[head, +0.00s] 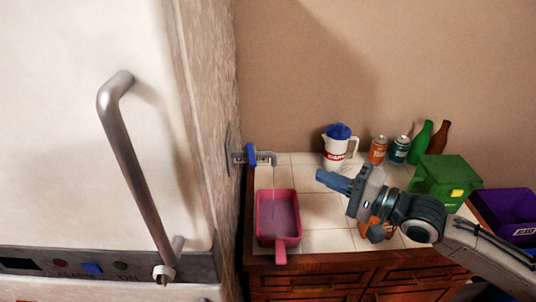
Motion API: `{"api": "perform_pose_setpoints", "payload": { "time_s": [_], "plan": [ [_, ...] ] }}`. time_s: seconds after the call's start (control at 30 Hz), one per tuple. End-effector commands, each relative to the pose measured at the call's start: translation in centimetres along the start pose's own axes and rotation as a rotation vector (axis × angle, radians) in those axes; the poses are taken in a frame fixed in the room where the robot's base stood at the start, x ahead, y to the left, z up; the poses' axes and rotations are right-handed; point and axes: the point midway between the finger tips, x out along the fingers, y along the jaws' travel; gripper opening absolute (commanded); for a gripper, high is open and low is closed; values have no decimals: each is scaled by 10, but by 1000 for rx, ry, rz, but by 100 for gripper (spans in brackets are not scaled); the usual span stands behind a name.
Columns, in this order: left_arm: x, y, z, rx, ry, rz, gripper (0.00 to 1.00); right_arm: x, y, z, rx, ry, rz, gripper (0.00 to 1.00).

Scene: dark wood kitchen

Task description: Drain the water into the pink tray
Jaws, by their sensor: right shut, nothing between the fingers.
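The pink tray (261,222) stands on the white tiled counter, its handle towards the front edge. Its floor looks greyish purple; I cannot tell how much water is in it. A grey tap (265,158) with a blue lever (251,155) sticks out from the side wall. Its spout is above the tray's far edge, and a faint thin line seems to run down from it. My right gripper (326,179) is shut and empty, above the counter to the right of the tray and tap, touching neither. My left gripper is not in view.
A white pitcher with a blue lid (337,148), an orange can (378,150), a teal can (400,150), and green (420,143) and brown (437,139) bottles line the counter's back. A green box (437,181) stands right. A large white appliance door (60,120) with a metal handle fills the left.

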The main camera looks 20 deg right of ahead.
Motion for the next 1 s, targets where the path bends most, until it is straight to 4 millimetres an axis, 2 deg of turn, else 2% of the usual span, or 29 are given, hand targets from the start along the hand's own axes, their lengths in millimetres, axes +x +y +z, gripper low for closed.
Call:
{"api": "perform_pose_setpoints", "payload": {
  "time_s": [0.17, 0.47, 1.0],
  "plan": [
    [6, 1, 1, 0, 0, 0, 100, 4, 2, -1, 18, 6, -5, 0],
    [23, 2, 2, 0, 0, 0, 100, 27, 1, 1, 16, -3, -9, 0],
    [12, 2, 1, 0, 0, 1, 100, 69, -2, 0, 18, 1, -5, 0]
  ]
}}
